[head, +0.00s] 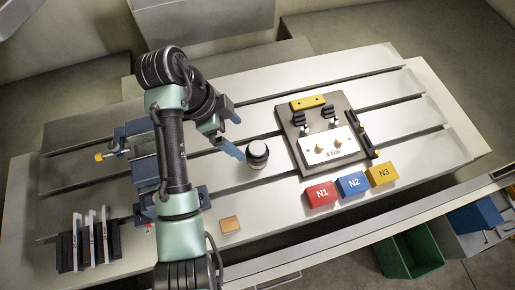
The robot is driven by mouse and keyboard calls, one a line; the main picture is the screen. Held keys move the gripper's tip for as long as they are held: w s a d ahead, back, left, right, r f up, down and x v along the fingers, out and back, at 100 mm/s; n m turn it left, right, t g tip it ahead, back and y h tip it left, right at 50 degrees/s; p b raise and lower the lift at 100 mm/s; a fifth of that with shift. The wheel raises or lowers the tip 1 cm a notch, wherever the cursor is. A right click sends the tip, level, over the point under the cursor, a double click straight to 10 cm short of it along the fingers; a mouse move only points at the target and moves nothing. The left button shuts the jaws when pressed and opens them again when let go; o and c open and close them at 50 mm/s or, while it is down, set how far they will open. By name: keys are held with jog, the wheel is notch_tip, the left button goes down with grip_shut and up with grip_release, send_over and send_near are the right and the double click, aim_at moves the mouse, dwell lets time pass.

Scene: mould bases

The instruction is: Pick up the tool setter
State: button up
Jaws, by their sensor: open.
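The tool setter appears to be the short round piece (257,154) with a white top and a dark band, standing upright on the slotted metal table (232,182) near its middle. My gripper (238,138) is just to its upper left, with its two blue fingers spread apart. The lower finger's tip is close to the round piece's left side in the picture; I cannot tell whether they touch. Nothing shows between the fingers.
A dark fixture plate (294,151) with a yellow bar and white block is to the right. Red N1 (321,194), blue N2 (353,184) and yellow N3 (383,174) blocks line its front.

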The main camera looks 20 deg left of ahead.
aim_at(251, 149)
jog(key=x, duration=0.6)
jog(key=shift+s+f, duration=0.1)
jog(key=shift+p+x, duration=0.95)
jog(key=shift+x, duration=2.15)
jog(key=shift+c, duration=0.2)
grip_shut()
